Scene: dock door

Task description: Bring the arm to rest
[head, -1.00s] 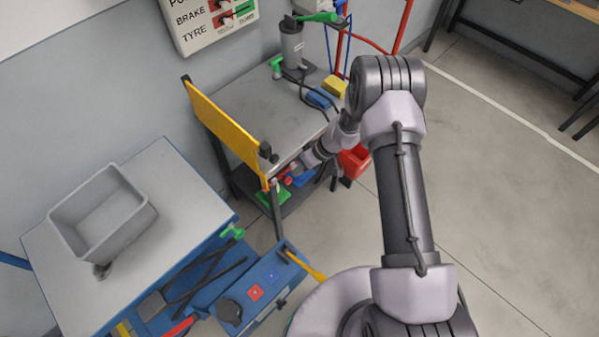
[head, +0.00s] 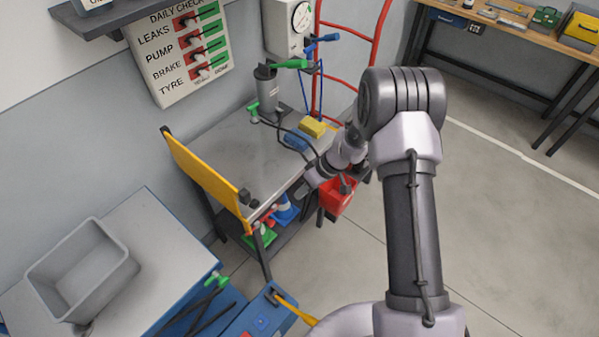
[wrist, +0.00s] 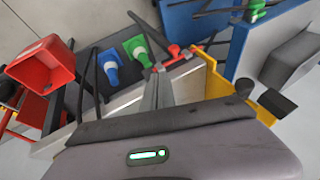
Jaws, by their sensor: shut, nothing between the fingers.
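My arm reaches up and bends at the elbow, and its forearm slopes down to the left in the head view. My gripper (head: 304,190) is at the front edge of the grey-topped table (head: 226,147), with the table's lower shelf below. In the wrist view my gripper (wrist: 158,90) shows its two fingers together with nothing between them. The forearm hides part of the table's right edge in the head view.
A red bin (head: 338,196) hangs close to the right of my gripper. Blue (head: 285,210) and green (head: 259,238) cones stand on the lower shelf. A yellow panel (head: 205,165) edges the table's left side. A grey tub (head: 84,270) stands at left. Right floor is clear.

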